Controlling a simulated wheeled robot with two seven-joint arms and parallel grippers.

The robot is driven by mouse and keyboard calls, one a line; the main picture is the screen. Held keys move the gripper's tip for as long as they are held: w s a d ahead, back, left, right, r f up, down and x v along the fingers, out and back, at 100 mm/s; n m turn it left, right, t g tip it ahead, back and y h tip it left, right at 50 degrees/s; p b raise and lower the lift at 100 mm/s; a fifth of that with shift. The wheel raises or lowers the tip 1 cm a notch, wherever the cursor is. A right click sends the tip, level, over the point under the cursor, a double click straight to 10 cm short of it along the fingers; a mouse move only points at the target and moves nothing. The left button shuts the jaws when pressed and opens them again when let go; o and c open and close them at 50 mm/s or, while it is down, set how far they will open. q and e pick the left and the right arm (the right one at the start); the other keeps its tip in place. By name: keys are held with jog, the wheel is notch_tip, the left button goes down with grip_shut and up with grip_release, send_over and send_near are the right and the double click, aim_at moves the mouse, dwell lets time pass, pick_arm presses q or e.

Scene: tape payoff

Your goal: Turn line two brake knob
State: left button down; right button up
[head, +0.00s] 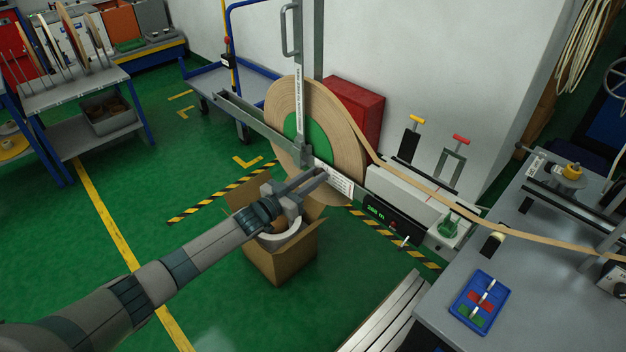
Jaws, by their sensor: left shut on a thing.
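My left gripper (316,177) reaches in from the lower left. Its fingers are shut at the lower front of the payoff stand, on the brake knob, which is almost wholly hidden between the fingertips. The knob's turn angle cannot be seen. A large tan tape reel (342,125) with a green core (291,127) stands upright just behind the gripper. A white label plate (338,181) is right beside the fingertips. My right gripper is not in view.
An open cardboard box (281,262) stands under my left gripper. A unit with a green-lit display (376,212) is to the right. Tape runs from the reel over the grey bench (492,262), which holds a blue tray (479,300).

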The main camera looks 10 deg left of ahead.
pick_arm(q)
jog(key=m+b, duration=0.2)
jog(key=m, duration=0.7)
jog(key=shift+m, duration=0.4)
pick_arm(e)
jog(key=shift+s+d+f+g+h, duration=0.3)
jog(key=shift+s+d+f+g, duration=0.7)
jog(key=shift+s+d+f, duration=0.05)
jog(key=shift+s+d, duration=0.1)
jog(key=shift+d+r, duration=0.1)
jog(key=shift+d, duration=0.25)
pick_arm(q)
jog(key=c, duration=1.5)
grip_release()
jog(key=shift+c, duration=0.2)
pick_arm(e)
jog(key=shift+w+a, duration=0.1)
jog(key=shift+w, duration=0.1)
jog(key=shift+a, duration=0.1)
